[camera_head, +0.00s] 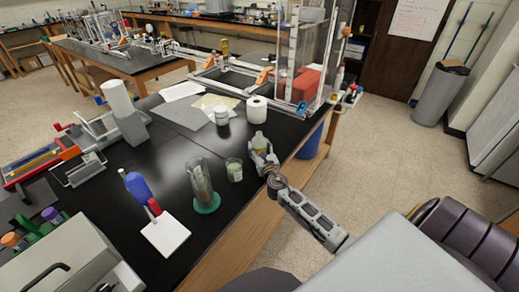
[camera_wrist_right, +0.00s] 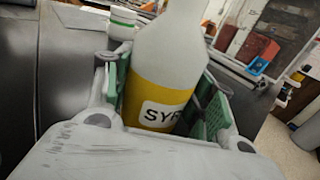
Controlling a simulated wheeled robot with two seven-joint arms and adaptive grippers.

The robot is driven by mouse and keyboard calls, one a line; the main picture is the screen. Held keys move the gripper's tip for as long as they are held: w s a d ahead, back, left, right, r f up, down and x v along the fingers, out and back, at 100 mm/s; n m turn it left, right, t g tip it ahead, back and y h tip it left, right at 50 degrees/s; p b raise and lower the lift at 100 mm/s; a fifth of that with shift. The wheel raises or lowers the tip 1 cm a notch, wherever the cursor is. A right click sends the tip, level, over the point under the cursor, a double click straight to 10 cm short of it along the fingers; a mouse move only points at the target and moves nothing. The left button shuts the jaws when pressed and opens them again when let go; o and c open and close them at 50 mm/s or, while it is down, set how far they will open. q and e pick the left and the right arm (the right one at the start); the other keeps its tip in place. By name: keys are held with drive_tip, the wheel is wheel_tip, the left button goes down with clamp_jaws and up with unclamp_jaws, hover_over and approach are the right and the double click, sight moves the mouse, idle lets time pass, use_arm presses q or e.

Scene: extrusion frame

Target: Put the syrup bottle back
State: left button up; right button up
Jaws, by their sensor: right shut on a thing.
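The syrup bottle (camera_wrist_right: 165,80) is pale with a yellow band and a white label reading "SYR", the rest of the label cut off by a finger. In the head view the bottle (camera_head: 259,141) stands upright near the right edge of the black table. My right gripper (camera_head: 262,160) is shut on it, with green-padded fingers on both sides in the right wrist view (camera_wrist_right: 165,105). The bottle's base is hidden, so I cannot tell whether it touches the table. My left gripper is not in view.
Left of the bottle stand a small jar (camera_head: 234,170) and a tall clear cylinder on a green base (camera_head: 203,185). Behind are a white-lidded jar (camera_head: 221,115), a paper roll (camera_head: 256,109) and an extrusion frame (camera_head: 240,82). The table's right edge (camera_head: 285,160) is close.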

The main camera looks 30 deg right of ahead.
idle(0.3)
drive_tip(key=o, duration=1.1)
drive_tip(key=shift+r, duration=0.1)
drive_tip(key=shift+s+a, duration=0.1)
drive_tip(key=shift+s, duration=0.35)
drive_tip(key=shift+b+v, duration=0.6)
drive_tip(key=shift+v, duration=4.95)
